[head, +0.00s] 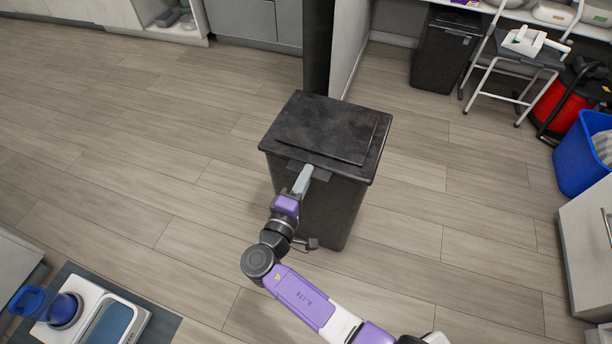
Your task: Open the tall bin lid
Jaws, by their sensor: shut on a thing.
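The tall bin (334,209) is black and stands upright on the wood floor in the middle of the head view. Its dark lid (324,126) lies flat on top and looks closed. My gripper (304,178) reaches the lid's front edge from the near side. It is shut on the front edge of the lid, at a small dark tab there. The fingertips and the exact grip are partly hidden by the gripper itself.
A dark post and white partition (347,45) stand right behind the bin. A scale (110,322) sits at lower left. Floor left of the bin is clear.

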